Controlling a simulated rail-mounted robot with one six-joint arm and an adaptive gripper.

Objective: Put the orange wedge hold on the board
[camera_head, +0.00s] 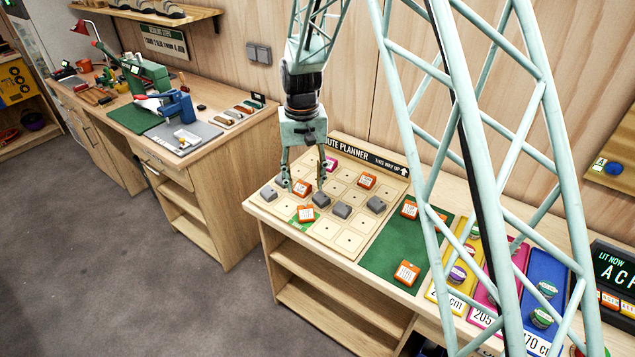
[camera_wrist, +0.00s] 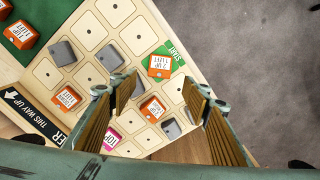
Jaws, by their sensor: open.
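The board (camera_head: 349,242) is a pale wooden route planner with a grid of squares, lying on the bench. Orange blocks with white labels sit on it: one (camera_head: 306,214) at the green start square, one (camera_head: 302,188) farther back, and one (camera_head: 367,181) to the right. Other orange blocks (camera_head: 409,209), (camera_head: 405,273) lie on the green mat beside the board. I cannot tell which is the wedge. My gripper (camera_head: 305,184) is open above the board's left part. In the wrist view, an orange block (camera_wrist: 153,108) shows between the spread fingers (camera_wrist: 158,84), not gripped.
Several grey blocks (camera_head: 342,209) and a pink block (camera_head: 331,163) also sit on the board. The green mat (camera_head: 379,262) lies right of it. Yellow, pink and blue trays (camera_head: 546,269) with round items stand farther right. Another workbench (camera_head: 217,143) stands at the left.

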